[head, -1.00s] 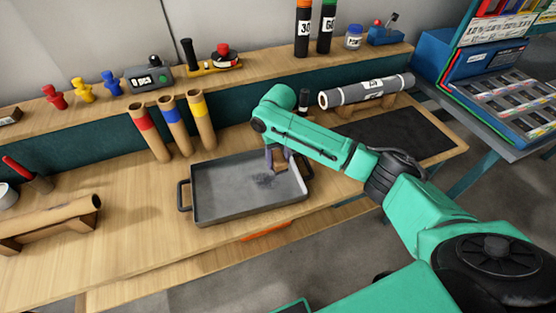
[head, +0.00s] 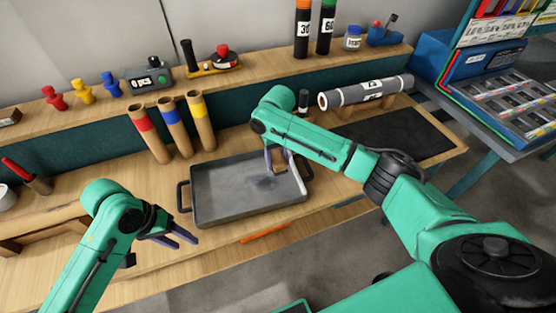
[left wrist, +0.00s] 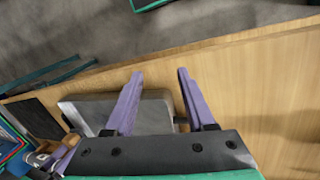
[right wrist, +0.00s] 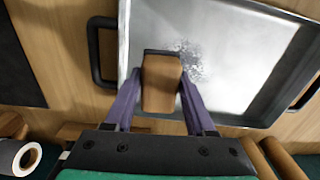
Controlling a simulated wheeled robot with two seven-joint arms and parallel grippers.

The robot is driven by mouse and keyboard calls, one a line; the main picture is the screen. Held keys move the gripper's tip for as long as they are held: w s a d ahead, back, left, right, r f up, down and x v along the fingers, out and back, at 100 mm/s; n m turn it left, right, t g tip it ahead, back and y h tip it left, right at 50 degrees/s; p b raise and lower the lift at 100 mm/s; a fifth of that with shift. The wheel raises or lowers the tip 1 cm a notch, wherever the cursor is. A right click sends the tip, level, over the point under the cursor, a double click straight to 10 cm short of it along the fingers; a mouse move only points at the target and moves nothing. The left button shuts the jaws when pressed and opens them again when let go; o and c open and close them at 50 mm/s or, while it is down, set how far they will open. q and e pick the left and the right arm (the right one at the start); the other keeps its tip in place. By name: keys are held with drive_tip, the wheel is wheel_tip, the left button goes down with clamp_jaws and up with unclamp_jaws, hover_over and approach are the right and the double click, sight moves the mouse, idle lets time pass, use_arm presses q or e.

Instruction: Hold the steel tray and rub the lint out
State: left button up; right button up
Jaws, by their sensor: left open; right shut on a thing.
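The steel tray (head: 225,205) lies on the bench with a handle at each end. A dark speckled lint patch (head: 265,183) is on its floor, also in the right wrist view (right wrist: 190,62). My right gripper (head: 280,171) is over the tray's right part, shut on a brown block (right wrist: 161,84) beside the lint. Whether the block touches the tray floor is unclear. My left gripper (head: 186,241) is open and empty in front of the tray's left end, near but apart from the left handle (head: 183,197). The left wrist view shows the tray (left wrist: 150,117) beyond its open fingers.
Cardboard tubes with coloured bands (head: 172,127) stand behind the tray. A grey roll (head: 366,92) lies on a stand at the right rear, by a dark mat (head: 410,135). An orange item (head: 264,233) is at the bench's front edge. Bench between tubes and tray is clear.

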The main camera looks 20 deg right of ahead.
sight(178, 197)
use_arm(q)
drive_tip(key=w+a+r+n+t, duration=0.25)
drive_tip(key=w+r+t, duration=0.25)
drive_tip(key=w, duration=0.7)
drive_tip(key=shift+y, duration=0.4)
drive_tip(key=x, duration=1.1)
drive_tip(key=shift+w+a+f, duration=0.1)
drive_tip(key=shift+w+a, duration=0.15)
drive_tip(key=shift+w, duration=0.2)
clamp_jaws()
